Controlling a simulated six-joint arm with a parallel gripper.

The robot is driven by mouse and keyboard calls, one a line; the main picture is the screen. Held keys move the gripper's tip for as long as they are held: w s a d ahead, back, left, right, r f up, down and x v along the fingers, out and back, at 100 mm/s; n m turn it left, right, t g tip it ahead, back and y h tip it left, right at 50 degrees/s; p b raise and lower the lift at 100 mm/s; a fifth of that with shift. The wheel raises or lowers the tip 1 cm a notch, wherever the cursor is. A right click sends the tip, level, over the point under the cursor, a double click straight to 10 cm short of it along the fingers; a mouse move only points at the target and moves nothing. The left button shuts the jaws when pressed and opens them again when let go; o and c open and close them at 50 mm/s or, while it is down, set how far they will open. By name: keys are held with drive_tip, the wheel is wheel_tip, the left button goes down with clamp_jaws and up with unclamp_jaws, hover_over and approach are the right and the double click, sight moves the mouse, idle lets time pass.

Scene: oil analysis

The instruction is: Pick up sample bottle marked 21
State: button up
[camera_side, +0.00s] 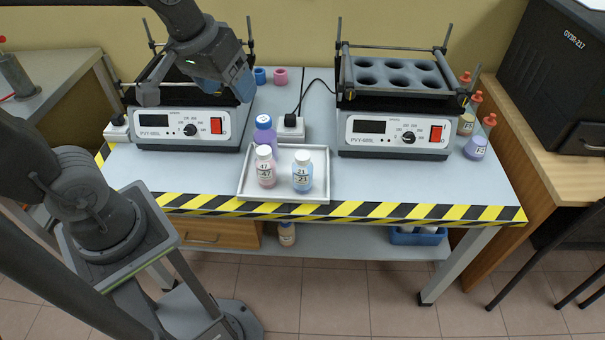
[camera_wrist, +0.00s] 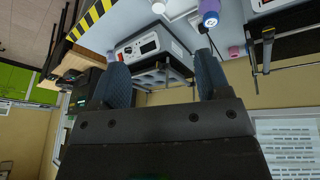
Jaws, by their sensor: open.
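The sample bottle marked 21 (camera_side: 302,172) stands upright at the right of a white tray (camera_side: 285,201) in the side view. It has a white cap and light blue contents. A pink bottle marked 47 (camera_side: 265,168) stands to its left, apart from it. My gripper (camera_side: 226,88) is up at the left, in front of the left heating unit, above and well away from the tray. In the wrist view my gripper (camera_wrist: 161,76) has its two blue fingers spread with nothing between them. I cannot identify bottle 21 in the wrist view.
A purple bottle (camera_side: 264,135) stands behind bottle 47; it also shows in the wrist view (camera_wrist: 209,12). Heating units flank the tray at left (camera_side: 183,130) and right (camera_side: 395,134). More bottles (camera_side: 477,145) stand at far right. The bench front, with its striped edge (camera_side: 350,210), is clear.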

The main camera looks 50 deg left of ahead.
drive_tip(key=w+f+n+g, duration=0.2)
drive_tip(key=w+f+n, duration=0.2)
drive_tip(key=w, duration=0.5)
drive_tip(key=n+g, duration=0.2)
drive_tip(key=n, duration=0.4)
hover_over(302, 155)
wheel_tip(302, 155, down, 9)
drive_tip(key=f, duration=0.8)
drive_tip(key=shift+w+a+f, duration=0.1)
drive_tip(key=shift+w+a, duration=0.1)
drive_tip(key=shift+s+d+f, duration=0.1)
drive_tip(key=shift+f, duration=1.4)
drive_tip(key=shift+s+d+f, duration=0.1)
drive_tip(key=shift+f, duration=1.4)
clamp_jaws()
